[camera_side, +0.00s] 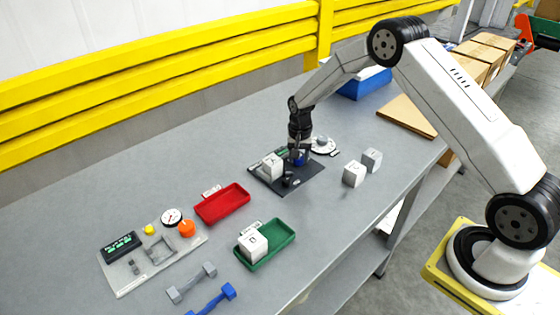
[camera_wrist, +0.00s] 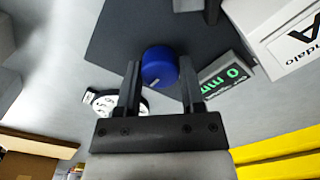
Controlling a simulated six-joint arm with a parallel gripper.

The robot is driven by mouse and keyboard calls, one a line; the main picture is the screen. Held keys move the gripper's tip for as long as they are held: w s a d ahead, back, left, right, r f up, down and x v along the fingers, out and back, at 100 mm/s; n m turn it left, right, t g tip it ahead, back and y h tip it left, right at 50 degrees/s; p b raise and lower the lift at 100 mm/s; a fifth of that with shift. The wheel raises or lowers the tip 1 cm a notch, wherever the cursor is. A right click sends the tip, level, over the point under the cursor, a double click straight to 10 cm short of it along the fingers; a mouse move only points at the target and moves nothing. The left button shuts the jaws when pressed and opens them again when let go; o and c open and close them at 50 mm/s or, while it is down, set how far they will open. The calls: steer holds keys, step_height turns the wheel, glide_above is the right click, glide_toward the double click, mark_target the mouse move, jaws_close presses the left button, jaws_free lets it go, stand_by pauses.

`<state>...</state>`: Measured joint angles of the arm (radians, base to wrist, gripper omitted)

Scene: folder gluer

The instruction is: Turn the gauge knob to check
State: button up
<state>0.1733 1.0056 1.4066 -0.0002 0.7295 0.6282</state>
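A round blue knob (camera_wrist: 160,67) with a pale mark stands on a dark plate (camera_wrist: 115,35) in the wrist view. In the side view the blue knob (camera_side: 299,157) shows small under my gripper (camera_side: 300,151). In the wrist view the fingers of my gripper (camera_wrist: 160,75) point at the knob, one on each side of it. Whether they touch it or leave a narrow gap is unclear. A display (camera_wrist: 226,79) with green characters lies beside the right finger. A round white dial (camera_wrist: 108,103) is partly hidden behind the left finger.
A white lettered box (camera_side: 272,166) stands close by on the dark plate (camera_side: 299,182). Two pale cubes (camera_side: 354,173) stand to the right. Red (camera_side: 222,204) and green (camera_side: 287,250) trays and a panel (camera_side: 127,283) with an orange knob (camera_side: 186,227) lie to the left.

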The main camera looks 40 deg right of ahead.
steer(key=o, duration=0.4)
steer(key=shift+r, duration=0.1)
steer(key=shift+r, duration=3.85)
